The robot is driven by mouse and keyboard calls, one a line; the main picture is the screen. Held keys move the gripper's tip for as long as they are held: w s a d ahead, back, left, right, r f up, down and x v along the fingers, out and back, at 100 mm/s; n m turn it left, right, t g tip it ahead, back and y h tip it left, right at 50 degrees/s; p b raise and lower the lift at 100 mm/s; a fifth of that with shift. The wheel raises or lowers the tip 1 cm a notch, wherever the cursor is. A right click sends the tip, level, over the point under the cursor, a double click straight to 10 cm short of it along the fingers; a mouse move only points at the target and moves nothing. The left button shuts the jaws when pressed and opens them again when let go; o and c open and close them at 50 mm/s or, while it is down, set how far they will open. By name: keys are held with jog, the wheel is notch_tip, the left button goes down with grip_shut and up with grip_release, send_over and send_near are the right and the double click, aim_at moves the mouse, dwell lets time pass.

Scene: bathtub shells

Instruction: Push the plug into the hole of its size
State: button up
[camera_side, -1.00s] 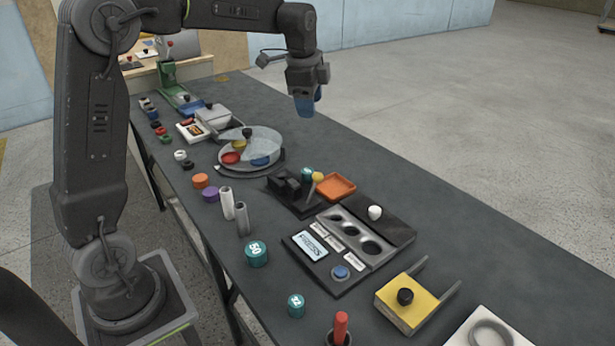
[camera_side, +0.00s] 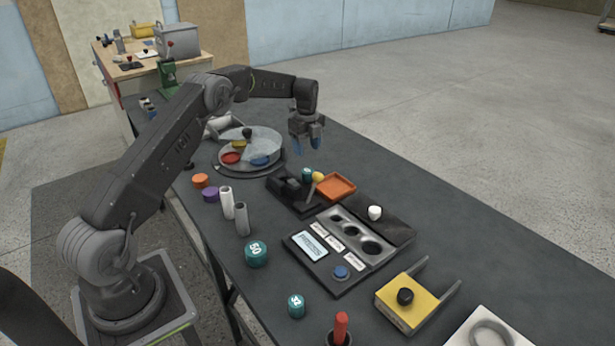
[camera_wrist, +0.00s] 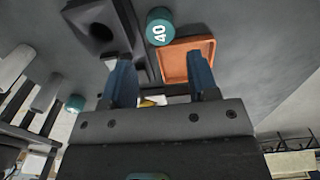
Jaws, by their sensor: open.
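Teal round plugs stand on the dark table. One marked 50 (camera_side: 256,254) is left of the panel, and a smaller one, its number hard to read, (camera_side: 296,306) is nearer the front. A third (camera_side: 307,174) is between the black fixture and the orange tray; in the wrist view this plug (camera_wrist: 159,27) reads 40. The panel has a grey strip with three round holes of rising size: small (camera_side: 336,218), middle (camera_side: 353,231) and large (camera_side: 371,248). All three look empty. My gripper (camera_side: 307,146) is open and empty, above and behind the 40 plug; its blue fingers (camera_wrist: 160,62) point towards it.
The orange tray (camera_side: 336,186) is right of the 40 plug, the black fixture (camera_side: 285,186) left. A white knob (camera_side: 375,212) stands behind the holes. The panel has a screen (camera_side: 310,245) and blue button (camera_side: 341,272). A divided round dish (camera_side: 248,165) stands further back.

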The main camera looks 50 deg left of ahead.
aim_at(307, 170)
jog(key=f, duration=0.8)
jog(key=shift+d+f, duration=0.25)
jog(key=shift+d, duration=0.05)
jog(key=shift+c, duration=0.3)
jog(key=c, duration=0.7)
jog(key=shift+r, duration=0.1)
jog(key=shift+r, duration=0.1)
